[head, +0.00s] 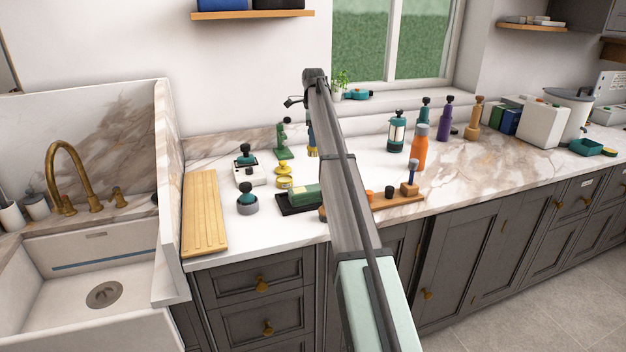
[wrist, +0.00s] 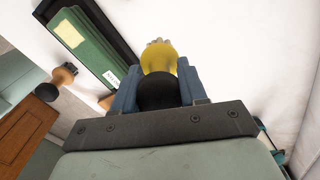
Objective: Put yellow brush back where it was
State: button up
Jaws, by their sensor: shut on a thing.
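In the wrist view the yellow brush (wrist: 159,58) is between the two blue fingers of my gripper (wrist: 158,84). My gripper is shut on it. Its rounded black end (wrist: 158,92) is toward the camera, and a pale, bristle-like tip shows at its far end. In the head view my arm hides most of the gripper. A small yellow and blue patch (head: 312,143) shows just left of the arm above the counter, probably the brush and a finger. I cannot tell whether the brush touches the counter.
A green block in a black tray (wrist: 90,45) lies left of the brush. An orange bottle (head: 419,148) and a wooden rack (head: 400,201) are to the right.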

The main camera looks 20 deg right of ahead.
jog(key=shift+w+d+r, duration=0.1)
jog(key=shift+w, duration=0.3)
notch_tip(320, 180, down, 10)
dwell(0.3)
jog(key=o, duration=1.1)
jog(key=shift+c, duration=0.2)
notch_tip(320, 180, up, 12)
